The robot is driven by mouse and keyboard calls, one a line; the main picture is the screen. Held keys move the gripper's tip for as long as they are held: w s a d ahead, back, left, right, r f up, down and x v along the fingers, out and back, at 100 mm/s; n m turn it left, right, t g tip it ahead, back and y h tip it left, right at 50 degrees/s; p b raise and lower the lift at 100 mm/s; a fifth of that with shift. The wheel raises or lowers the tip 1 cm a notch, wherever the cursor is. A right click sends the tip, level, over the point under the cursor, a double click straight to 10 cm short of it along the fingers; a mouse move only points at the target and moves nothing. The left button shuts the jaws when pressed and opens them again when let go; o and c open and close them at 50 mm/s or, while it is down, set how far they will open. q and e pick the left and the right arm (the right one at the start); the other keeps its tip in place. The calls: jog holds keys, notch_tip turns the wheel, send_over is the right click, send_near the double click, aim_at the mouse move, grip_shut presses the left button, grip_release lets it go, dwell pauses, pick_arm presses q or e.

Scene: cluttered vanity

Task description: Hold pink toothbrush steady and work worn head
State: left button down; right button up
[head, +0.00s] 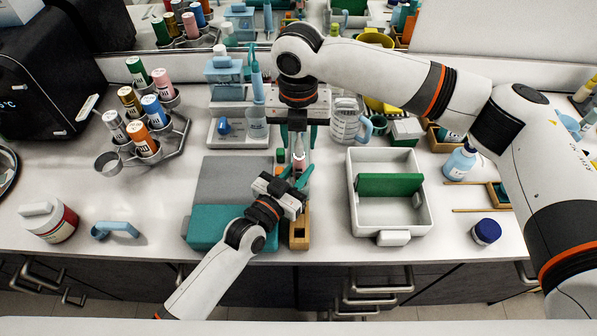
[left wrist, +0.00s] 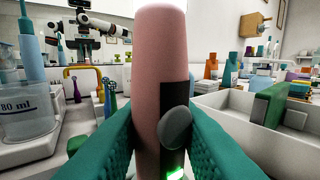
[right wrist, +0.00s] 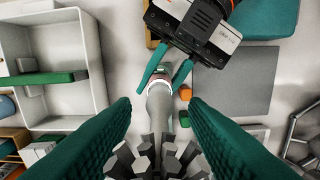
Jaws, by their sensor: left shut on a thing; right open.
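The pink toothbrush (left wrist: 160,60) stands upright with a dark panel, a grey button and a green light on its handle. My left gripper (head: 298,176) is shut on this handle, its green fingers on either side in the left wrist view (left wrist: 160,145). The toothbrush's pale neck (right wrist: 160,100) and grey bristled head (right wrist: 160,155) show from above in the right wrist view. My right gripper (right wrist: 160,103) is open, with its fingers apart on both sides of the neck and head, and no contact is visible. In the head view, my right gripper (head: 298,135) hides the toothbrush head.
A white tray (head: 427,215) with a green divider stands to the right. A grey mat (head: 225,180) and a teal block (head: 215,228) lie left. A wooden holder (head: 299,240) is in front.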

grip_shut()
jog(key=shift+r, duration=0.15)
jog(key=shift+r, duration=1.55)
notch_tip(320, 180, up, 8)
dwell(0.7)
pick_arm(q)
jog(key=c, duration=1.1)
grip_release()
jog(key=shift+s+a, duration=0.1)
